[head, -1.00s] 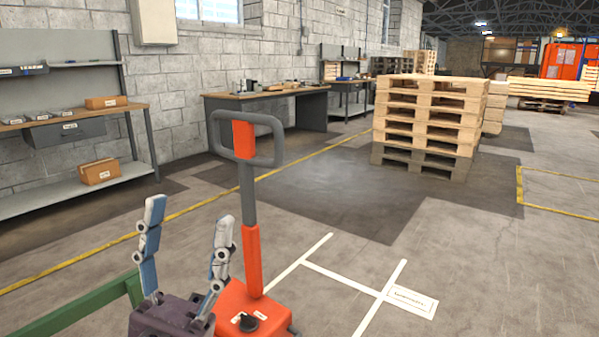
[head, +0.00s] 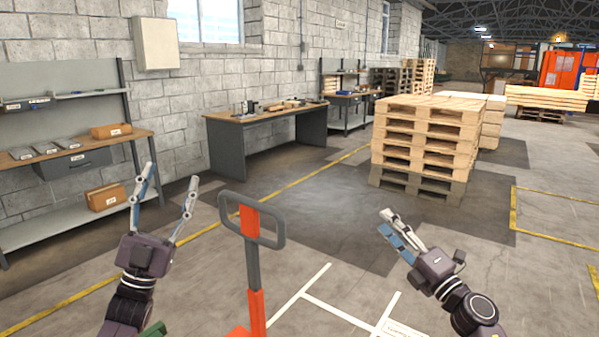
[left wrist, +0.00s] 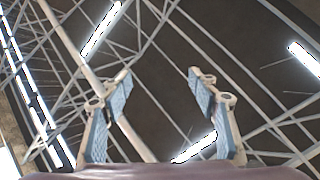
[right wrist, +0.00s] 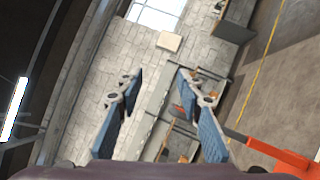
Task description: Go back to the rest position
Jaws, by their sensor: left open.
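My left gripper (head: 168,180) is raised at the lower left of the head view, fingers up and spread, with nothing between them. In the left wrist view its two fingers (left wrist: 158,85) stand apart against the roof. My right gripper (head: 386,224) is at the lower right of the head view, pointing up and left. In the right wrist view its fingers (right wrist: 157,80) are apart and empty. The orange pallet jack handle (head: 252,245) with a grey loop stands between the two grippers, and neither gripper appears to hold it.
A stack of wooden pallets (head: 425,145) stands on the floor ahead to the right. A shelf bench (head: 140,140) with cardboard boxes and a workbench (head: 225,120) line the brick wall at left. Open floor with yellow and white lines lies between.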

